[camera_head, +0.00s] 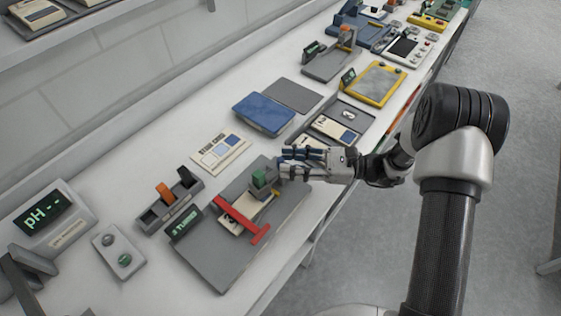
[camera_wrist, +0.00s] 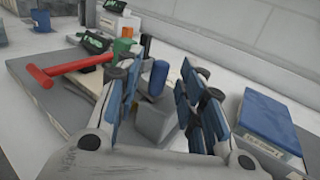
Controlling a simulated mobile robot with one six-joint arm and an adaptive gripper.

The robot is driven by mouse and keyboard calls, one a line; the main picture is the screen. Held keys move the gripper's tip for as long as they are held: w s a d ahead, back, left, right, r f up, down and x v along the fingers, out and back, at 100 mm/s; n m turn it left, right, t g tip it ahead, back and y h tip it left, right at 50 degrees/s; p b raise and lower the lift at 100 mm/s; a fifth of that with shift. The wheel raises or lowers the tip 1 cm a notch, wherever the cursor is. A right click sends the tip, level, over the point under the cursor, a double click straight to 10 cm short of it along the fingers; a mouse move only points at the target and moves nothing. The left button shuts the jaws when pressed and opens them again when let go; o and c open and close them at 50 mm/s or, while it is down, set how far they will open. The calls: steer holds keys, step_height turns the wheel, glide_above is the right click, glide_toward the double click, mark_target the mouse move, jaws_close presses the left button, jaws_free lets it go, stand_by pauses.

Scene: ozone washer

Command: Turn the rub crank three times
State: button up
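A grey board (camera_head: 204,247) on the bench carries a red T-shaped bar (camera_head: 243,222) and a grey block with a green top (camera_head: 262,178). In the wrist view, a grey block (camera_wrist: 155,122) with an upright blue peg (camera_wrist: 158,78) shows between my fingers; the peg looks like the crank's handle, but I cannot be sure. My gripper (camera_head: 284,163) is at the board's far right side, beside the green-topped block. Its blue-padded fingers (camera_wrist: 160,85) are apart, one on each side of the peg, with gaps visible. The red bar (camera_wrist: 70,68) lies left of the fingers.
A blue-covered box (camera_head: 263,113) stands behind my gripper, and close to the right finger in the wrist view (camera_wrist: 268,125). Floor is clear at right.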

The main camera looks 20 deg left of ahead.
mark_target(280, 159)
steer(key=shift+s+a, duration=0.15)
steer(key=shift+a, duration=0.65)
steer(key=shift+s+a, duration=0.15)
steer(key=shift+a, duration=0.6)
jaws_close()
